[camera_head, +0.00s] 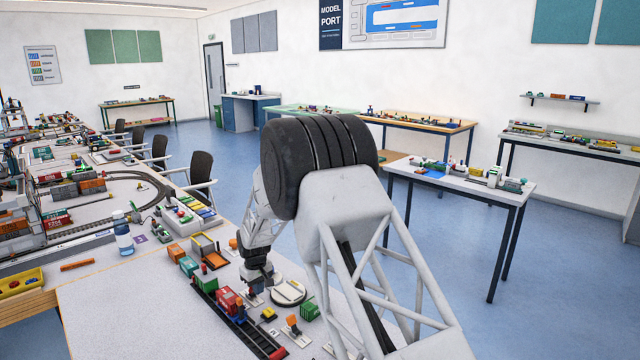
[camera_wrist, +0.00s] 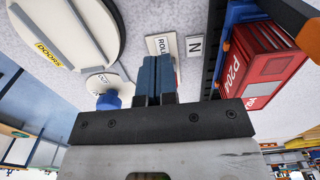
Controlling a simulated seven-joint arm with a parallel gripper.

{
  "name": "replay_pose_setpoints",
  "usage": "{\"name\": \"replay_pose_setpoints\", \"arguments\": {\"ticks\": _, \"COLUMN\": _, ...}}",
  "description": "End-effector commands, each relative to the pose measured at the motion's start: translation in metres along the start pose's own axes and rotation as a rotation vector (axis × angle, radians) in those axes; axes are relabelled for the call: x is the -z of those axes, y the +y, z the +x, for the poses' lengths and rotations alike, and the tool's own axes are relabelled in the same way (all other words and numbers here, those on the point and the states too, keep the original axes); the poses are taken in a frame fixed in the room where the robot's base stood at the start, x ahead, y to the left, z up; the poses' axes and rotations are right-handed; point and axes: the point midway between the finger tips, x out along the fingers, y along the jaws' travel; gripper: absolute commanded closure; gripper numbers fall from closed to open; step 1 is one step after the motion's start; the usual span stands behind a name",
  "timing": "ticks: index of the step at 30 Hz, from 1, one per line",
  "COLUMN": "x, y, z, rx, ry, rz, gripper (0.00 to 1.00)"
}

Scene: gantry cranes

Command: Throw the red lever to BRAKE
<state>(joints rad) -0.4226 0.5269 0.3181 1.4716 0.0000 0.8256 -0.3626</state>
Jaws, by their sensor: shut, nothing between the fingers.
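My gripper (camera_head: 258,284) points down at the table beside the toy train. In the wrist view its blue fingertips (camera_wrist: 156,82) are together with nothing between them. They overlap the near edge of a white plate (camera_wrist: 161,45) partly reading "ROLL". A small "N" label (camera_wrist: 195,46) lies right of it. No red lever shows clearly in the wrist view, and the word BRAKE is not readable. In the head view a small orange-red upright piece (camera_head: 291,321) stands on a white plate, right of my gripper; I cannot tell whether it is the lever.
A red container (camera_wrist: 262,65) on a rail wagon stands close right of the fingers. A blue knob (camera_wrist: 108,99) is at their left. The table's front left is clear.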

Motion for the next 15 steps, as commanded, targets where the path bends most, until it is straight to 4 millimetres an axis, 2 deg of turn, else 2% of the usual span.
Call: {"name": "replay_pose_setpoints", "arguments": {"ticks": 15, "x": 0.0001, "y": 0.0, "z": 0.009, "rx": 0.0, "ry": 0.001, "rz": 0.0, "gripper": 1.0}}
